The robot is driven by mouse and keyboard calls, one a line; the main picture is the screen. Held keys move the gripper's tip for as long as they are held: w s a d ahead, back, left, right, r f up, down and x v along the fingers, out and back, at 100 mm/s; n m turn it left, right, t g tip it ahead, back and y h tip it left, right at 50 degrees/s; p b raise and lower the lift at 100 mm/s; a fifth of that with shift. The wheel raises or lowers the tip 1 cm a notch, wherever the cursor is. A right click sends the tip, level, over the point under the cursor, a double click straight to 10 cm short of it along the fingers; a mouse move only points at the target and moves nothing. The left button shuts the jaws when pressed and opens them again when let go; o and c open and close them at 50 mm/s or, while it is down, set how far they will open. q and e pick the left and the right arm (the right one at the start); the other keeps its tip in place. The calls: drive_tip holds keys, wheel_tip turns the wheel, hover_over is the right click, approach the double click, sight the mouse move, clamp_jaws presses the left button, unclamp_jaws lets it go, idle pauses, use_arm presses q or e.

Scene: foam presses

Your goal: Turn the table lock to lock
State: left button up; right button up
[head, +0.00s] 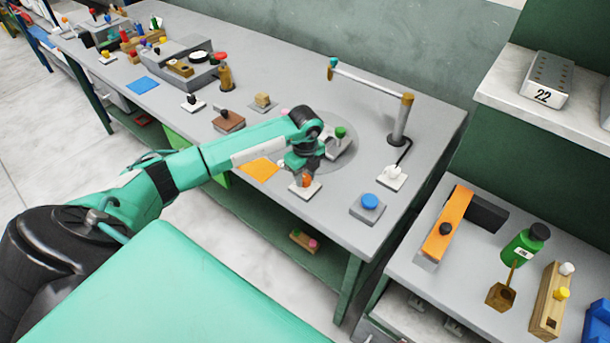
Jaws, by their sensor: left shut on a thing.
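The round grey turntable (343,128) is set in the grey workbench top. At its near edge is a small white plate (311,191) with an orange-brown knob (306,180), which looks like the table lock. My left gripper (304,172) reaches down over this plate and is shut on the knob. The fingers partly hide the knob, so its exact angle is hard to tell. A grey fixture with a green knob (341,131) stands on the turntable just behind my left wrist. My right gripper is not in view.
A lamp on a grey post (398,122) stands right of the turntable. A blue button on a grey box (370,201) and a white switch plate (392,177) are at the right. An orange mat (259,169) lies left of the gripper.

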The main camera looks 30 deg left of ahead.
sight(305, 177)
use_arm(q)
drive_tip(key=shift+w+r, duration=0.1)
drive_tip(key=o, duration=1)
wheel_tip(305, 177, up, 14)
drive_tip(key=b, duration=0.3)
drive_tip(key=shift+b, duration=0.3)
drive_tip(key=shift+f, duration=0.2)
